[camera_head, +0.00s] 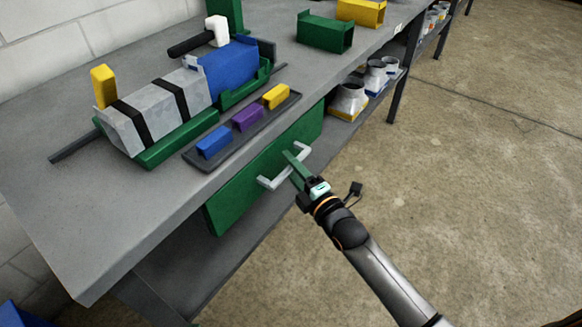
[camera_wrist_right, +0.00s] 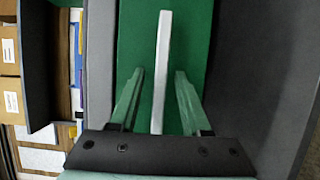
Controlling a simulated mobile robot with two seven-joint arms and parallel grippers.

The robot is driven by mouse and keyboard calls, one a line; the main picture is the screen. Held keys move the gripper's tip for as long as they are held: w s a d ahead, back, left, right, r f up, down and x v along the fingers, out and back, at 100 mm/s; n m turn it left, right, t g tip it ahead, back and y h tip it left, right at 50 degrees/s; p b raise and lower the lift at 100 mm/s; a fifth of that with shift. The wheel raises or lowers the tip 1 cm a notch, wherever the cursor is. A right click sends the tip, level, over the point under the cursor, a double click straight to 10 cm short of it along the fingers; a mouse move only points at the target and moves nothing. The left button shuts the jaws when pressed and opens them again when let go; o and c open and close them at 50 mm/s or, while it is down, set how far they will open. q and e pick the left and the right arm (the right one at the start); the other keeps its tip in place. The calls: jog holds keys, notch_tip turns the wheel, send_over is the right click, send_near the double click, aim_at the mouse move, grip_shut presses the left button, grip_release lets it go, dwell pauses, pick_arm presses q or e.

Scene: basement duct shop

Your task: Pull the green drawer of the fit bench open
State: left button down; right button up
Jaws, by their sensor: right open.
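The green drawer (camera_head: 232,202) sits under the top of the fit bench, and its front looks flush with the bench. Its pale grey bar handle (camera_head: 268,183) stands out from the front. My right gripper (camera_head: 292,162), with green fingers, is at the handle. In the right wrist view the handle (camera_wrist_right: 162,60) runs between the two open fingers (camera_wrist_right: 160,80), with a gap on each side. The green drawer front (camera_wrist_right: 135,35) lies behind it. The fingers hide part of the handle in the head view. My left gripper is not in view.
The grey bench top (camera_head: 60,220) holds a duct assembly in a green cradle (camera_head: 175,145) and a dark tray (camera_head: 285,103) with blue, purple and yellow blocks. Green and yellow duct pieces stand farther back. Round metal collars (camera_head: 349,98) sit on a lower shelf. The floor (camera_head: 450,190) at right is clear.

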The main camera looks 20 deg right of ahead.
grip_shut()
dwell(0.4)
dwell(1.1)
